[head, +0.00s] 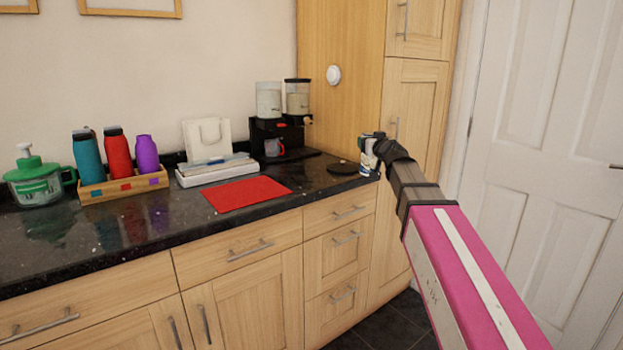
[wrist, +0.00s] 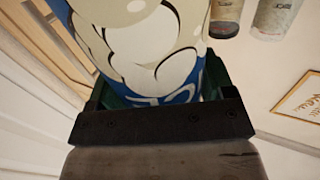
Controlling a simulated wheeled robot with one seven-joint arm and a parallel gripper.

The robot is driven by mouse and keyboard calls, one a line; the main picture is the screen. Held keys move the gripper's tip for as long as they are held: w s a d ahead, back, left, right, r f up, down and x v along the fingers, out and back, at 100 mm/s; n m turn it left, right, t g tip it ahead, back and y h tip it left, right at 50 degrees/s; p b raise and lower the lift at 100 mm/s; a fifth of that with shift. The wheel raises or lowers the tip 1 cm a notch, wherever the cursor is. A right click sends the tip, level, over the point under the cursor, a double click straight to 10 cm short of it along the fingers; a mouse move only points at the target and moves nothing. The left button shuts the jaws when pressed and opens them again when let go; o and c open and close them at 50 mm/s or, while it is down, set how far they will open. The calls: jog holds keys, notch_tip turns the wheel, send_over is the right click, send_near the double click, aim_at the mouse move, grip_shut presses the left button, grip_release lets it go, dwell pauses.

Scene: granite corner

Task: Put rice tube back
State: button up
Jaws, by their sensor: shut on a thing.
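My gripper (head: 374,137) is at the end of my arm, over the right end of the dark counter (head: 95,244). It is shut on a tube with white, blue and green colours (head: 367,157), likely the rice tube. In the wrist view the tube (wrist: 155,45) fills the top middle, with cream cloud-like shapes on blue. My gripper's green-lined jaws (wrist: 160,93) are around it. The tube looks roughly upright in the head view. I cannot tell whether its bottom touches the counter. Its label cannot be read.
A black round disc (head: 343,168) lies just left of the tube. A black machine with two clear containers (head: 268,135) stands behind. A red mat (head: 246,193), a white stack (head: 217,172), a bottle crate (head: 124,187) and a green-lidded jar (head: 35,187) are left. A tall cabinet (head: 340,100) stands behind my gripper.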

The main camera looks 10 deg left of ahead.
jog(key=s+a+r+n+g+y, duration=0.3)
jog(key=s+a, duration=0.2)
jog(key=a, duration=0.5)
jog(key=s+a+r+n+g+y, duration=0.3)
jog(key=s+a, duration=0.1)
jog(key=a, duration=0.5)
jog(key=s+a+r+n+g+y, duration=0.3)
jog(key=s+a, duration=0.2)
jog(key=a, duration=0.5)
jog(key=w+d+f, duration=0.6)
jog(key=w+f, duration=0.3)
jog(key=f, duration=0.1)
jog(key=shift+w+d+f, duration=0.15)
jog(key=shift+w+f, duration=0.2)
jog(key=shift+f, duration=0.1)
jog(key=o, duration=1.2)
jog(key=shift+c, duration=0.2)
jog(key=v, duration=1.2)
